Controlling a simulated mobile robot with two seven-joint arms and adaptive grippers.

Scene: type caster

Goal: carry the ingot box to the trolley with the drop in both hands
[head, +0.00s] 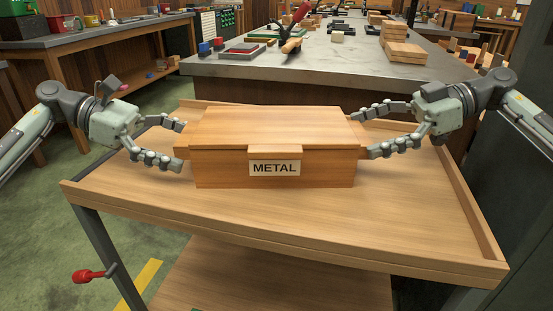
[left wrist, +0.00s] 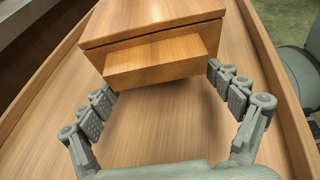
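The wooden ingot box (head: 272,168), with a lid and a METAL label, stands level on the top board of the wooden trolley (head: 300,225). My left gripper (head: 181,146) is at the box's left end. In the left wrist view its fingers (left wrist: 160,82) are spread wide, one near each end of the box's handle block (left wrist: 158,62), with nothing clearly clamped between them. My right gripper (head: 365,135) is at the box's right end, its fingers apart; the box hides the right handle and any contact there.
Behind the trolley is a grey-topped bench (head: 325,68) with tools and wooden blocks. Another bench (head: 85,35) stands at the back left. The trolley has raised side rims and a red-knobbed lever (head: 88,276). Bare board lies in front of the box.

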